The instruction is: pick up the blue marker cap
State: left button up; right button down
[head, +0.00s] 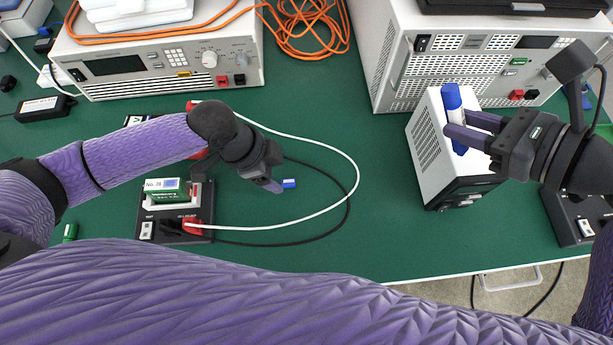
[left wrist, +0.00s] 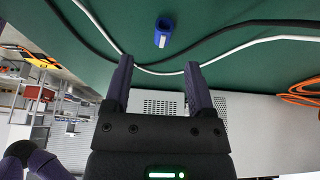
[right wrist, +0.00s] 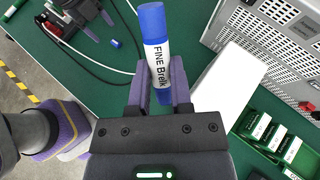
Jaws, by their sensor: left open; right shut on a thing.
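The blue marker cap (head: 289,183) lies on the green mat, with a pale patch on its side. It also shows in the left wrist view (left wrist: 164,32), beyond the fingertips and roughly between their lines. My left gripper (head: 272,184) is open and empty, just left of the cap in the head view and apart from it in the wrist view. My right gripper (head: 456,130) is shut on a marker (right wrist: 158,55) with a white, lettered body and blue ends, held near upright. The fingers hide part of its lower body.
White and black cables (head: 352,165) loop around the cap's right side. A black test fixture (head: 180,225) with a green board stands left of it. A white box (head: 428,150) stands by my right gripper.

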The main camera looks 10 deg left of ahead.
aim_at(288, 181)
pick_arm(q)
jog(key=b+x, duration=0.3)
jog(key=x, duration=0.2)
jog(key=shift+w+f, duration=0.15)
jog(key=shift+f, duration=0.2)
pick_arm(e)
notch_tip(288, 181, down, 4)
jog(key=shift+r, duration=0.1)
pick_arm(q)
jog(key=shift+r, duration=0.15)
pick_arm(e)
jog(key=shift+r, duration=0.15)
pick_arm(q)
grip_shut()
